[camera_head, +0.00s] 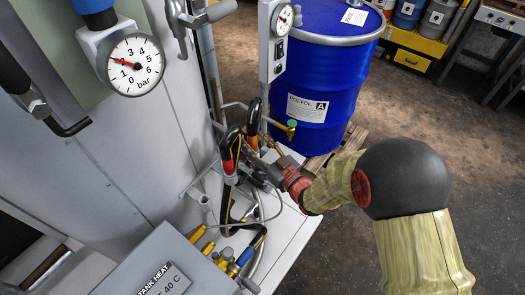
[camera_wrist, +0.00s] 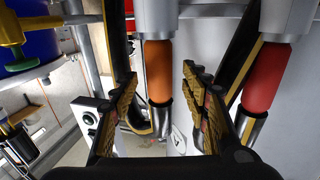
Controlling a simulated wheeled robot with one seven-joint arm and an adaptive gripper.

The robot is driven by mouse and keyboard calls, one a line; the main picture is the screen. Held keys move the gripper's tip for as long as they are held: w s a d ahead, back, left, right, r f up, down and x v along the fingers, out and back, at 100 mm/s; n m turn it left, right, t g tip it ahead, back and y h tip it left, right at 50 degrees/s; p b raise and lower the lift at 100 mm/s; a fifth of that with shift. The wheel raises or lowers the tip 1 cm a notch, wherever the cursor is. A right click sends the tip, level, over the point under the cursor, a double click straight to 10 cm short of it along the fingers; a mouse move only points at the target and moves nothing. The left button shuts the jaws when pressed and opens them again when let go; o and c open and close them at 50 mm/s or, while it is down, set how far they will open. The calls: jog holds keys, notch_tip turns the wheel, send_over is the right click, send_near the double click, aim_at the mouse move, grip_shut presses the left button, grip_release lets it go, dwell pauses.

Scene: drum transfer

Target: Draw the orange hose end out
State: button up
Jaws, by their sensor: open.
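The orange hose end (camera_wrist: 158,70) is in the middle of the wrist view, between the two fingers of my open gripper (camera_wrist: 160,88). Gaps show on both sides of it, though I cannot tell its exact depth between the pads. One end of it meets a grey metal socket, and a metal ferrule joins its other end to a black hose. In the head view the orange hose end (camera_head: 252,141) stands low beside the panel. My gripper (camera_head: 257,170) reaches it from the right and partly covers the area.
A red hose end (camera_wrist: 268,76) in a like socket stands close beside the orange one. It also shows in the head view (camera_head: 228,160). A blue drum (camera_head: 318,75) with a brass tap stands behind. Pipes, cables and brass valves crowd the white bench.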

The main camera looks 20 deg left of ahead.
jog(key=shift+w+a, duration=0.45)
jog(key=shift+a, duration=0.15)
jog(key=c, duration=0.3)
grip_shut()
jog(key=shift+r, duration=0.1)
